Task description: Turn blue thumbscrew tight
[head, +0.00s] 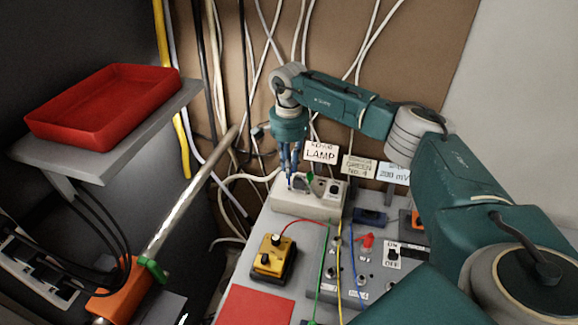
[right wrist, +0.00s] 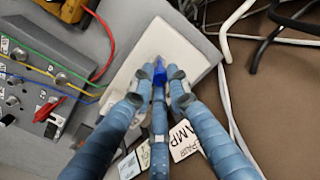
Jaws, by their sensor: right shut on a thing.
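The blue thumbscrew (right wrist: 160,72) stands on the pale box (right wrist: 150,45) in the right wrist view. My right gripper (right wrist: 158,85) has its blue fingers closed in around it, touching it. In the head view my right gripper (head: 291,184) points down onto the left part of the pale box (head: 318,208), and its fingers mostly hide the thumbscrew there. How tight the thumbscrew sits cannot be seen. My left gripper is not in view.
A LAMP label (head: 320,153) and other signs stand behind the box. A yellow device (head: 272,256) and a grey panel with wires and switches (head: 375,290) are in front. A red tray (head: 105,105) sits on a shelf at the left. Cables hang along the back board.

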